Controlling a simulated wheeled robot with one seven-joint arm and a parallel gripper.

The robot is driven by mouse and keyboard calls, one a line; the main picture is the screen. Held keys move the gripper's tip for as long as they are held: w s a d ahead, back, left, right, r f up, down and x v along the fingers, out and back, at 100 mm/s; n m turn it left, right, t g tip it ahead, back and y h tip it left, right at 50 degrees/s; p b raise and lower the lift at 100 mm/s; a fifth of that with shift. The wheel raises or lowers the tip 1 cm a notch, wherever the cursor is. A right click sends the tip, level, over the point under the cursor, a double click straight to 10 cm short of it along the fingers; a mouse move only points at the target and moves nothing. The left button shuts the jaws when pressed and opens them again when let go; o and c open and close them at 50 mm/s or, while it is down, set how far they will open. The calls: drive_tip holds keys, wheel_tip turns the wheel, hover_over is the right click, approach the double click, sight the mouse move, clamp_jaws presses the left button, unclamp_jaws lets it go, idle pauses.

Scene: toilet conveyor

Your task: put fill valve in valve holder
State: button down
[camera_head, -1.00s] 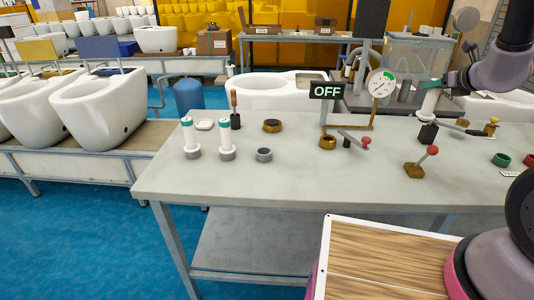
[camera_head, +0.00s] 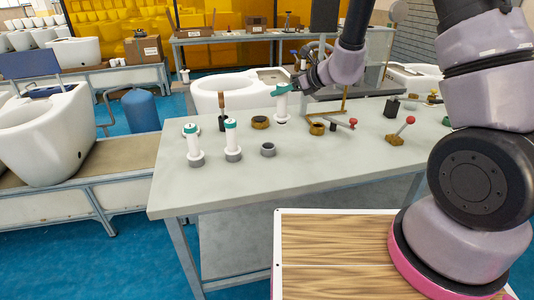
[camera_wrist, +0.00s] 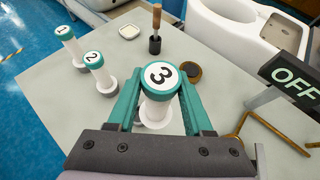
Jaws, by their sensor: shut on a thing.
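My gripper (camera_head: 284,88) is shut on a white fill valve (camera_head: 282,107) with a teal cap. In the wrist view the cap (camera_wrist: 160,76) is marked 3 and sits between the teal fingers. The valve hangs upright over the back of the table. Valves marked 1 (camera_head: 192,141) and 2 (camera_head: 231,137) stand upright in grey ring holders to the left. A third grey ring holder (camera_head: 268,149) is empty, in front and a little left of the held valve.
A brown-handled tool (camera_head: 222,112) stands upright left of the held valve. Brass rings (camera_head: 260,122) (camera_head: 317,128), a red-knobbed lever (camera_head: 342,123) and an OFF sign (camera_wrist: 291,76) are nearby. The front of the grey table (camera_head: 300,172) is clear.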

drive_tip(key=s+a+f+n, duration=0.1)
drive_tip(key=a+f, duration=0.3)
drive_tip(key=f, duration=0.6)
drive_tip(key=shift+s+a+f+g+y, duration=0.15)
drive_tip(key=shift+s+a+g+y, duration=0.15)
drive_tip(key=shift+s+g+y, duration=0.1)
drive_tip(key=shift+f, duration=0.1)
drive_tip(key=shift+c, duration=1.5)
unclamp_jaws()
drive_tip(key=shift+f, duration=0.1)
